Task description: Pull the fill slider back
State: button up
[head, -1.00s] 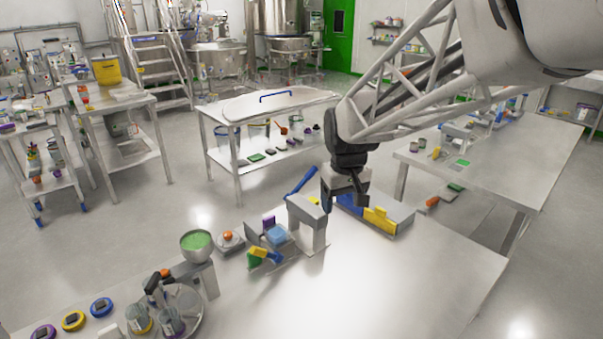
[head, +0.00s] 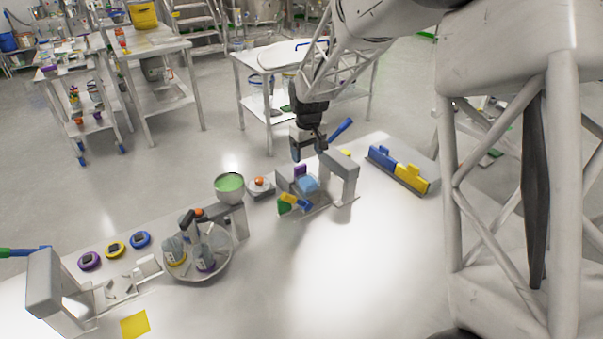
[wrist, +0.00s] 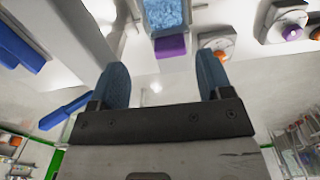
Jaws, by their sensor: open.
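The fill slider shows as a light-blue granule-filled box (head: 308,184) with a purple block (head: 300,170) at its far end, beside the grey press frame (head: 341,168). In the wrist view, the granules (wrist: 168,14) are at the top centre and the purple block (wrist: 170,46) faces the space between my fingers. My gripper (head: 314,155) is open and empty, above and behind the purple block. In the wrist view, its two blue fingertips (wrist: 162,72) stand wide apart, with a visible gap to the block. The fingers do not appear to touch anything.
A blue lever (head: 341,128) rises close to my gripper's right. A scale with an orange knob (head: 259,182) and a bowl of green powder (head: 230,186) stand left. A blue and yellow block rack (head: 400,170) lies right.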

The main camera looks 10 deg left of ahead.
aim_at(301, 174)
jog(key=shift+w+a+f, duration=0.3)
jog(key=shift+a+f, duration=0.2)
jog(key=shift+a, duration=0.1)
jog(key=shift+w+a+f, duration=0.3)
jog(key=shift+a+f, duration=0.2)
jog(key=shift+a, duration=0.1)
jog(key=shift+f, duration=0.15)
jog(key=shift+f, duration=3.75)
jog(key=c, duration=1)
jog(key=shift+o, duration=0.2)
jog(key=w+a, duration=0.7)
